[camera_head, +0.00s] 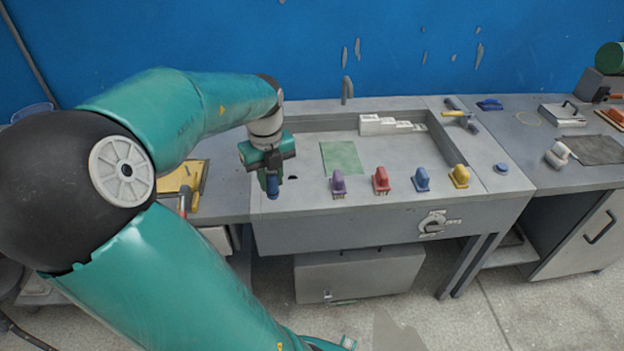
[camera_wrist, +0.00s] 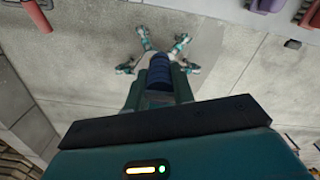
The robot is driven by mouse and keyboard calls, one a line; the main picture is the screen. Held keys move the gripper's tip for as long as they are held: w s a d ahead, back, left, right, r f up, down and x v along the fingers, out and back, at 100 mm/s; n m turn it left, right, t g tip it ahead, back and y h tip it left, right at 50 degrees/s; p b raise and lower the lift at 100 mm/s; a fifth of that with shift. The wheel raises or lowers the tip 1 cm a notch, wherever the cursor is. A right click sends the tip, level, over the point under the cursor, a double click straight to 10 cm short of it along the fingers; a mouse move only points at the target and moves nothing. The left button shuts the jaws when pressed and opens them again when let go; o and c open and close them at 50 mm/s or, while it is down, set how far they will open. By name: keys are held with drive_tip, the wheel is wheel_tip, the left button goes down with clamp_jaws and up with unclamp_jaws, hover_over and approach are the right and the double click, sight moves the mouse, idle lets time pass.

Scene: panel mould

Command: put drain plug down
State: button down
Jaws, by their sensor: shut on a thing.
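My gripper (camera_head: 270,178) hangs over the left front corner of the grey sink-like mould bench (camera_head: 340,205). It is shut on a dark blue ribbed piece, which looks like the drain plug (camera_head: 272,188). In the wrist view the drain plug (camera_wrist: 160,72) sits between the fingers of my gripper (camera_wrist: 160,88). A small dark spot, perhaps a hole, lies on the bench top just right of the gripper. I cannot tell whether the plug touches the bench.
Purple (camera_head: 338,184), red (camera_head: 381,180), blue (camera_head: 421,180) and yellow (camera_head: 459,176) handled pieces line the front edge. A green sheet (camera_head: 341,157) lies behind them. White blocks (camera_head: 385,125) stand at the back. A round blue piece (camera_head: 502,168) lies at the right.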

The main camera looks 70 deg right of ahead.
drive_tip(key=shift+s+d+f, duration=0.15)
drive_tip(key=shift+d+f, duration=0.2)
drive_tip(key=shift+d, duration=0.4)
drive_tip(key=shift+w+d+f, duration=0.2)
drive_tip(key=shift+d+f, duration=1.75)
drive_tip(key=shift+f, duration=0.05)
drive_tip(key=shift+w+d+f, duration=0.15)
drive_tip(key=shift+d+f, duration=1.85)
drive_tip(key=shift+f, duration=0.05)
drive_tip(key=shift+w+d+f, duration=0.2)
drive_tip(key=shift+d+f, duration=1.75)
drive_tip(key=shift+f, duration=0.05)
drive_tip(key=shift+f, duration=0.15)
drive_tip(key=c, duration=1.2)
unclamp_jaws()
wheel_tip(320, 180, up, 12)
drive_tip(key=shift+r, duration=0.2)
